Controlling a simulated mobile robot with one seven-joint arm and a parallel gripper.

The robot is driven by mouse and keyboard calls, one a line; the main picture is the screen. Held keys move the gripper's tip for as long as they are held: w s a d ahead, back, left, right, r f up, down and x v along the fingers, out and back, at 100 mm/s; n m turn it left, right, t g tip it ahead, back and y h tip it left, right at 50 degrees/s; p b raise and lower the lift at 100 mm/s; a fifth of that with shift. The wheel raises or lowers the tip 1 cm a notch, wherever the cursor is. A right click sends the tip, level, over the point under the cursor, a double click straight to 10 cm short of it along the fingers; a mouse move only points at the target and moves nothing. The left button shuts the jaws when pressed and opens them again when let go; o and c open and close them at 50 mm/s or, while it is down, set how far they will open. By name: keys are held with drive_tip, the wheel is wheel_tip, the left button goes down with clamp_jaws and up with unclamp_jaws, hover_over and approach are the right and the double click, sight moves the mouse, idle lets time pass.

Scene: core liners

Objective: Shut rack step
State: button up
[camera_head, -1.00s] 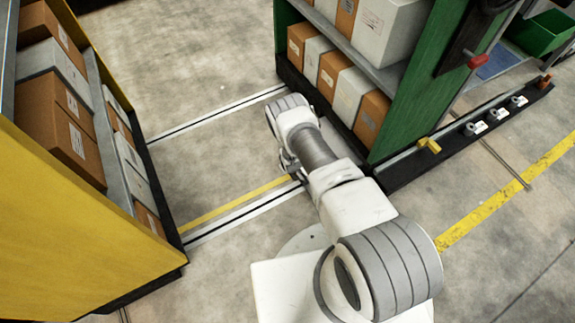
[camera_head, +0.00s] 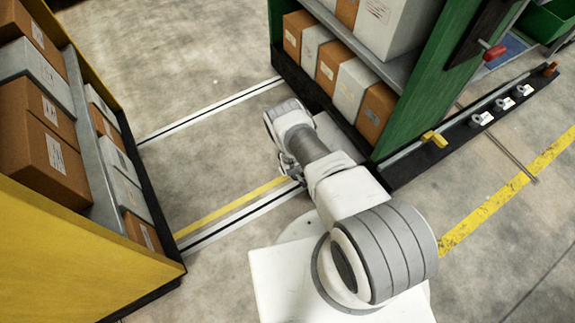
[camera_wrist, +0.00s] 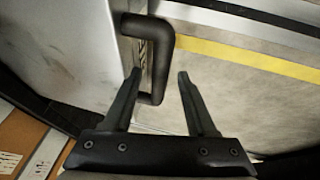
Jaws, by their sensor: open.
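The rack step seems to be the light grey panel at the foot of the green rack, partly hidden by my arm in the head view (camera_head: 338,135). In the wrist view, a smooth grey panel (camera_wrist: 60,45) fills the upper left. A dark bent handle (camera_wrist: 160,50) stands at its right edge. My gripper (camera_wrist: 158,75) is open, with one finger on each side of the handle's lower part in the picture. The left finger is close to the handle; I cannot tell whether it touches. In the head view my gripper is mostly hidden beyond my arm.
The green rack (camera_head: 430,90) holds boxes and has a dark base rail (camera_head: 470,130) with a yellow lever (camera_head: 434,138). A yellow rack (camera_head: 70,250) with boxes stands at the left. The floor aisle (camera_head: 200,150) between them is clear.

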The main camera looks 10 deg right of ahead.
drive_tip(key=shift+f, duration=0.1)
clamp_jaws()
idle(0.3)
idle(1.2)
